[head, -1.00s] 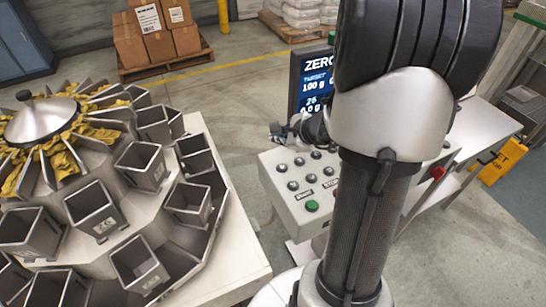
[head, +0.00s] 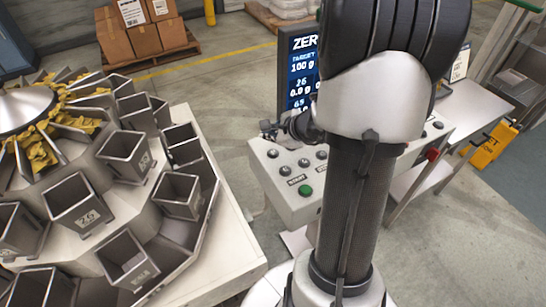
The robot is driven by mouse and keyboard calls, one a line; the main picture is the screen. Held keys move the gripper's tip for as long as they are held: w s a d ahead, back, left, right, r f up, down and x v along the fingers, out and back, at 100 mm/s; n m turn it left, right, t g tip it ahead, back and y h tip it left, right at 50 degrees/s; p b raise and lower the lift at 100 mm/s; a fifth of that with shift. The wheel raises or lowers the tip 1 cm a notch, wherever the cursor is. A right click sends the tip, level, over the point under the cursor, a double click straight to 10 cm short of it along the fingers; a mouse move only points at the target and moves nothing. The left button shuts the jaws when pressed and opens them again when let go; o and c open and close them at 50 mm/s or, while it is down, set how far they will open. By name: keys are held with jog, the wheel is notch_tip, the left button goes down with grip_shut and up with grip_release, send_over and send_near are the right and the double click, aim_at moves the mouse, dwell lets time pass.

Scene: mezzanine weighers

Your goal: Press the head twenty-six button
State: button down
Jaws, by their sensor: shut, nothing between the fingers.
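The control box (head: 262,180) stands in the middle with rows of dark round buttons (head: 285,170) and one green button (head: 306,191) on its sloped top. The button labels are too small to read, so I cannot tell which is head twenty-six. The screen (head: 300,75) behind it shows a target of 100 g and a line 26 with 0.0 g. My gripper (head: 268,130) is shut and empty at the box's far left edge, near the far row of buttons. Whether it touches a button I cannot tell. My arm hides the middle of the box.
The weigher (head: 240,255) with several metal buckets (head: 80,200) fills the left. A side table (head: 475,112), a red button (head: 433,154) and a yellow sign (head: 495,143) are at the right. Boxes on a pallet (head: 155,60) stand behind. Floor is clear beyond the weigher.

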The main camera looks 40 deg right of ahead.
aim_at(271, 154)
jog(key=shift+f+b, duration=1.45)
jog(key=shift+f, duration=0.35)
jog(key=shift+f, duration=0.1)
jog(key=shift+f+b, duration=0.3)
jog(key=shift+b, duration=0.3)
jog(key=shift+f+b, duration=0.4)
jog(key=shift+b, duration=0.2)
dwell(0.3)
jog(key=shift+r, duration=0.15)
jog(key=shift+r+p, duration=0.6)
jog(key=shift+r, duration=0.1)
jog(key=shift+r, duration=0.1)
notch_tip(271, 154, up, 5)
jog(key=p, duration=0.4)
